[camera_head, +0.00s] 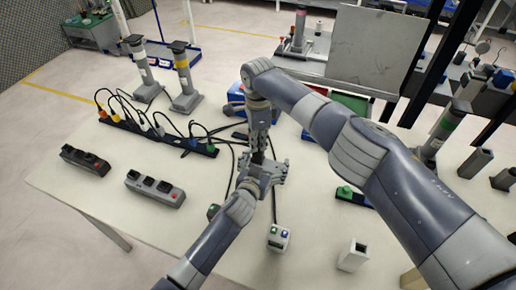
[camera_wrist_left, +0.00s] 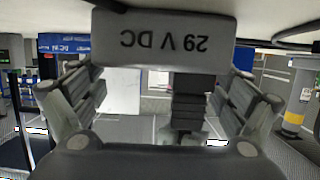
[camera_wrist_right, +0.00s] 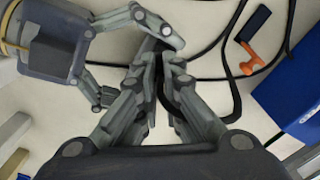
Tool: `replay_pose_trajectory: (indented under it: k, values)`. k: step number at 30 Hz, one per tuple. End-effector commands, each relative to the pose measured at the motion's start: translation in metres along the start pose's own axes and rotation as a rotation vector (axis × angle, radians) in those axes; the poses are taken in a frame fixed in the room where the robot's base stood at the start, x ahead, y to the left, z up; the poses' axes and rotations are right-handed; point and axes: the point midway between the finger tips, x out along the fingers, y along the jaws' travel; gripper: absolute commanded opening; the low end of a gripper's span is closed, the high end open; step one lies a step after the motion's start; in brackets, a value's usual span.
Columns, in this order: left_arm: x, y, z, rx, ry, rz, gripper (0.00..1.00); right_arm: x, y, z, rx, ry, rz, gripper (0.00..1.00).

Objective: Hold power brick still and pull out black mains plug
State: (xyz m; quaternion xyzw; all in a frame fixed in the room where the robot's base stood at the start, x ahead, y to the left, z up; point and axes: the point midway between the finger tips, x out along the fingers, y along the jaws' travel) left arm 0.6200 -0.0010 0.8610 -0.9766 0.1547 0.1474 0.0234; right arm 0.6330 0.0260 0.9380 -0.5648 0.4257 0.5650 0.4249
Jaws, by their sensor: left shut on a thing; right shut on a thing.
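My left gripper (camera_head: 268,172) is low over the table's middle. In the left wrist view its fingers (camera_wrist_left: 165,100) flank a grey power brick (camera_wrist_left: 165,40) marked "29 V DC", upside down in that view, and are shut on it. A dark ribbed part (camera_wrist_left: 193,98) shows below the brick; I cannot tell what it belongs to. My right gripper (camera_head: 257,150) reaches down from above, right beside the left one. In the right wrist view its fingertips (camera_wrist_right: 160,68) are together on a small dark piece, likely the black mains plug, mostly hidden. The grippers hide most of the brick in the head view.
A long black power strip (camera_head: 155,134) with several coloured plugs lies at the left. Two grey socket blocks (camera_head: 155,188) lie before it. Black cables (camera_wrist_right: 215,72), an orange piece (camera_wrist_right: 252,58) and a blue box (camera_wrist_right: 293,95) are close by. A white device (camera_head: 278,237) stands in front.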

Motion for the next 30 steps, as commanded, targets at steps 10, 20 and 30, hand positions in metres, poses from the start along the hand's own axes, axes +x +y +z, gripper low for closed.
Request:
replay_pose_trajectory:
  k: [10, 20, 30]
  values:
    - [0.000, 0.000, 0.001, 0.000, -0.002, -0.001, 0.62, -0.053, -0.001, 0.000, -0.001, -0.002, -0.004, 0.00]
    - [0.000, 0.000, 0.001, 0.000, -0.003, 0.000, 0.62, -0.098, -0.001, 0.000, 0.000, 0.000, -0.003, 0.00]
    - [0.000, 0.000, 0.001, 0.000, -0.003, 0.000, 1.00, -0.101, 0.000, 0.000, 0.000, 0.000, -0.001, 0.00]
